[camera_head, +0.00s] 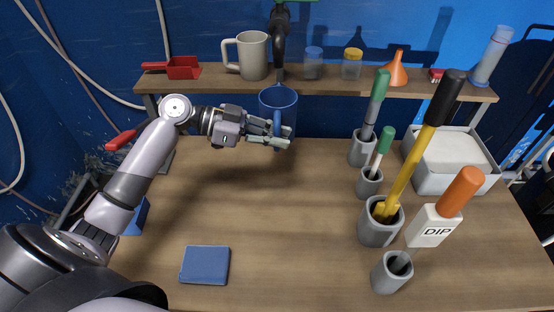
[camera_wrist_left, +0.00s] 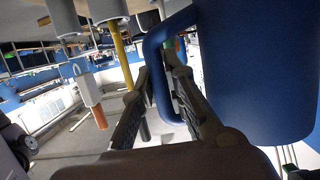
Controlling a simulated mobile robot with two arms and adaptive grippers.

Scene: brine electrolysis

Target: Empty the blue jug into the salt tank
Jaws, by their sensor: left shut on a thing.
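The blue jug (camera_head: 276,101) is in front of the back shelf, held above the table, upright as far as I can see. Its contents do not show. My left gripper (camera_head: 282,136) is shut on the jug's handle. The left wrist view shows the jug's blue wall (camera_wrist_left: 258,75) and the handle between my left fingers (camera_wrist_left: 166,100). A white rectangular tub (camera_head: 440,188) stands at the back right of the table with a pale mass in it. No label marks it as the salt tank. My right gripper is not in view.
Several grey holders with upright tools, such as the yellow-shafted one (camera_head: 410,172) and the DIP tool (camera_head: 434,228), stand left of and before the tub. A shelf (camera_head: 205,83) bears a grey mug (camera_head: 251,56), jars and an orange funnel (camera_head: 397,70). A blue pad (camera_head: 205,265) lies front left. Mid-table is clear.

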